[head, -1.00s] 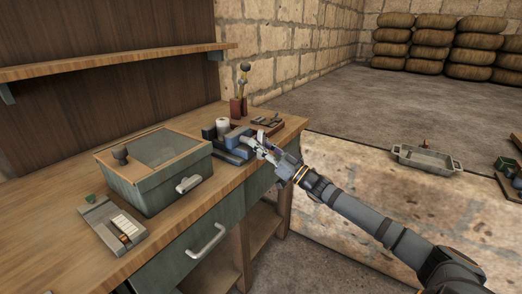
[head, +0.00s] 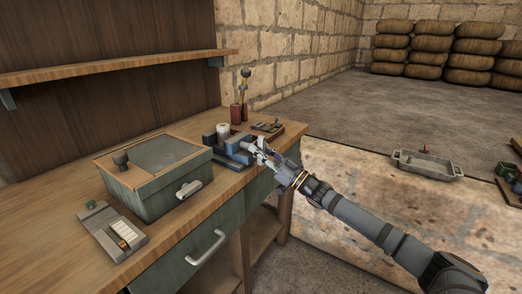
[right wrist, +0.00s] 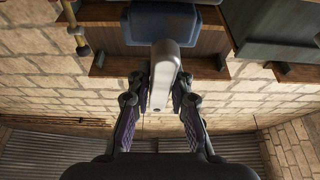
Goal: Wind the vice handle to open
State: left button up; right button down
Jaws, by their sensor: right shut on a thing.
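The blue vice (head: 238,146) sits at the right part of the workbench, with a white cylinder (head: 223,129) standing upright at its jaws. Its blue body also shows in the right wrist view (right wrist: 160,22). The vice handle (right wrist: 164,75) is a pale grey bar with a rounded end, pointing out from the vice between my fingers. My right gripper (head: 261,151) is at the front of the vice, shut on this handle; its fingers lie on both sides of the bar in the right wrist view (right wrist: 160,100). My left gripper is out of view.
A green box with a glass lid (head: 155,185) stands on the workbench left of the vice. A small grey device (head: 114,231) lies nearer. A red holder (head: 238,113) and a small tray (head: 268,126) stand behind the vice. A shelf (head: 120,66) hangs above.

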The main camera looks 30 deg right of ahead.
jog(key=shift+r, duration=0.1)
jog(key=c, duration=1.5)
grip_release()
jog(key=shift+w, duration=0.1)
jog(key=shift+o, duration=1.4)
jog(key=shift+w+a, duration=0.15)
notch_tip(320, 180, up, 10)
jog(key=shift+f, duration=0.1)
